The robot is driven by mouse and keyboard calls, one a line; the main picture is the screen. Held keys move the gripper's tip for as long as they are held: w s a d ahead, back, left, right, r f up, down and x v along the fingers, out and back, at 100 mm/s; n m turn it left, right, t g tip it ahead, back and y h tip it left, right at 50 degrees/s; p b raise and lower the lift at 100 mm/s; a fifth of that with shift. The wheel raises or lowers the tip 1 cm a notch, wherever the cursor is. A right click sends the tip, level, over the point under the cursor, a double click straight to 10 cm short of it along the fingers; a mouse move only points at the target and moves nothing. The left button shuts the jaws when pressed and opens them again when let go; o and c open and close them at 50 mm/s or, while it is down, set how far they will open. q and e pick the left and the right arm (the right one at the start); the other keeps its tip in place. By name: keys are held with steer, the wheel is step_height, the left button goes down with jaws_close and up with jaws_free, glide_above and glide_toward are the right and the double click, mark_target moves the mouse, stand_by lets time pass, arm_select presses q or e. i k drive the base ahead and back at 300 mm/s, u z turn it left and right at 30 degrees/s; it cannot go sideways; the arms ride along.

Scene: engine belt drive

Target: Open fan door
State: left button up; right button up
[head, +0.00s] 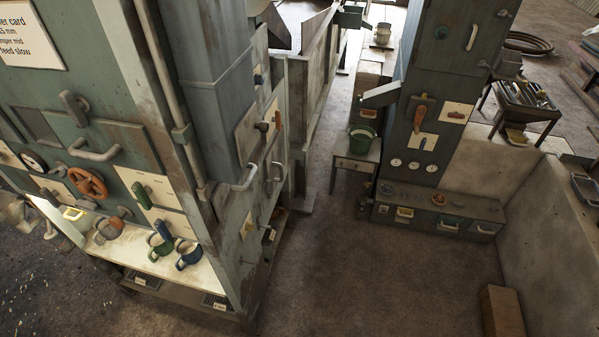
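No label marks a fan door, so I cannot tell which panel it is. The large grey-green machine (215,105) at the left carries several panels with handles. Another grey bar handle (95,151) is on the front face. A tall green cabinet (447,72) at the upper right has a panel with a small handle (471,38); this panel looks shut. Neither of my grippers is in view.
An orange handwheel (88,183) and several mugs on a pale shelf (140,250) are on the machine's front. A small table (357,157) holds a green bucket (361,139). A low concrete wall (545,220) and wooden block (502,311) bound the right. The middle floor (370,280) is clear.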

mark_target(275, 160)
steer(key=z, duration=0.05)
steer(key=i, duration=1.15)
steer(key=u, duration=0.75)
